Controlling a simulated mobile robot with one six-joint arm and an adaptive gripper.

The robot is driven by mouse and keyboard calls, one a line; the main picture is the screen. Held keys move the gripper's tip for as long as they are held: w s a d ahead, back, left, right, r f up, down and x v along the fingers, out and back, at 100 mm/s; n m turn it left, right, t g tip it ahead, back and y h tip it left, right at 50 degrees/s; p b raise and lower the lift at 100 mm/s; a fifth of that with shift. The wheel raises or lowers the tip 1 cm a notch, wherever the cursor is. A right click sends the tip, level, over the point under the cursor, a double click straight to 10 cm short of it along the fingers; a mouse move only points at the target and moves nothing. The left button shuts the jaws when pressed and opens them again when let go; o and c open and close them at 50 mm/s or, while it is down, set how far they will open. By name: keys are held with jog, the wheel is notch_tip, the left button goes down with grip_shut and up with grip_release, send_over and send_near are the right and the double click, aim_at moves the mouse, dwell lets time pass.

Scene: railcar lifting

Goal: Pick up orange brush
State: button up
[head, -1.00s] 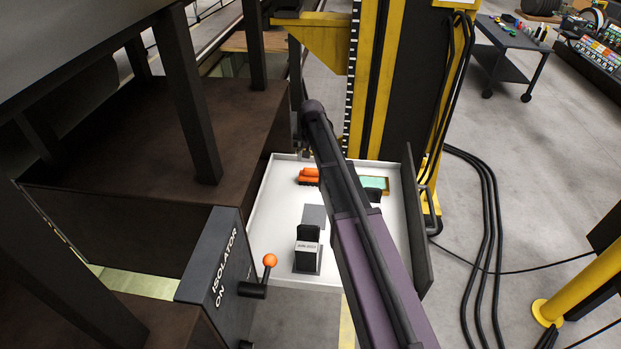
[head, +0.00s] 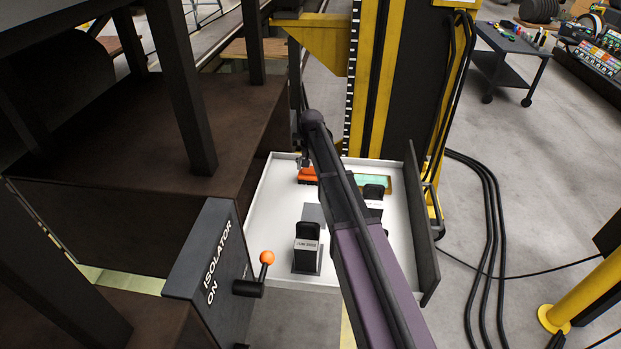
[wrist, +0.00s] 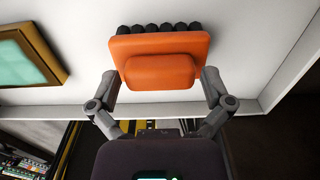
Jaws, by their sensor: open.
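The orange brush (wrist: 160,62) has an orange back with a raised grip and dark bristles along its far edge. It lies in the white tray (head: 275,225), near the tray's back edge, and also shows in the head view (head: 307,176). My gripper (wrist: 160,88) is open in the wrist view, with one finger at each side of the brush's near part. Whether the fingers touch it I cannot tell. In the head view my arm hides part of the tray, and the gripper shows only partly beside the brush.
A green panel with a wooden frame (head: 376,182) lies right of the brush. Black holders with date labels, one of them in front (head: 307,250), stand in the tray. A dark isolator box with an orange-knobbed lever (head: 266,258) is at the front left. The yellow column (head: 385,80) rises behind.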

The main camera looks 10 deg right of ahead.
aim_at(311, 167)
dwell(0.4)
jog(key=c, duration=1)
jog(key=shift+o, duration=0.2)
jog(key=shift+r, duration=0.25)
notch_tip(311, 167, up, 10)
jog(key=p, duration=1)
jog(key=shift+f, duration=0.25)
